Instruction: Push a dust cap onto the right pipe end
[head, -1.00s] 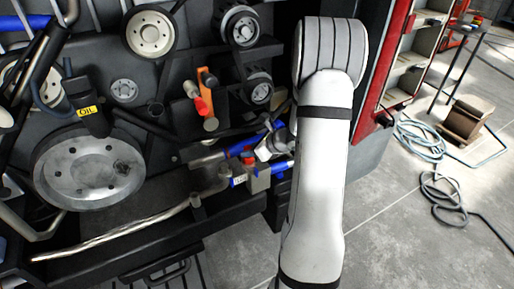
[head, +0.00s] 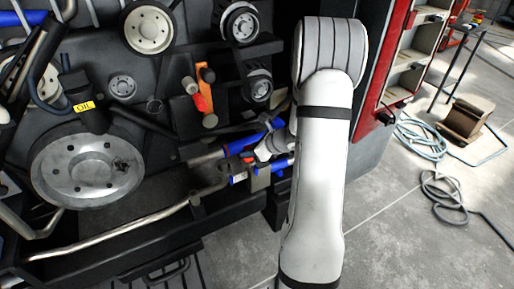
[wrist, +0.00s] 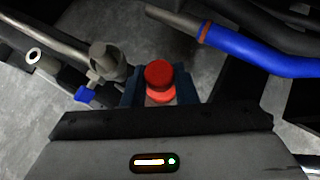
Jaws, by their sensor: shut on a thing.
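A red dust cap (wrist: 158,76) sits between the dark blue fingers of my gripper (wrist: 158,92) in the wrist view. The gripper is shut on it. The cap also shows as a small red spot (head: 248,157) in the head view, beside the pipework low on the machine. In the wrist view an upright grey pipe end (wrist: 104,55) stands just left of the cap, apart from it. An open tube end (wrist: 35,54) shows farther left. I cannot tell which one the task calls right. My arm hides part of the pipework in the head view.
A blue hose (wrist: 250,55) with an orange ring runs right of the cap onto a grey pipe. A bent metal pipe (head: 120,235) runs along the machine's lower front. Pulleys and a large grey disc (head: 88,170) are behind. Coiled cable (head: 440,190) lies on the open floor at right.

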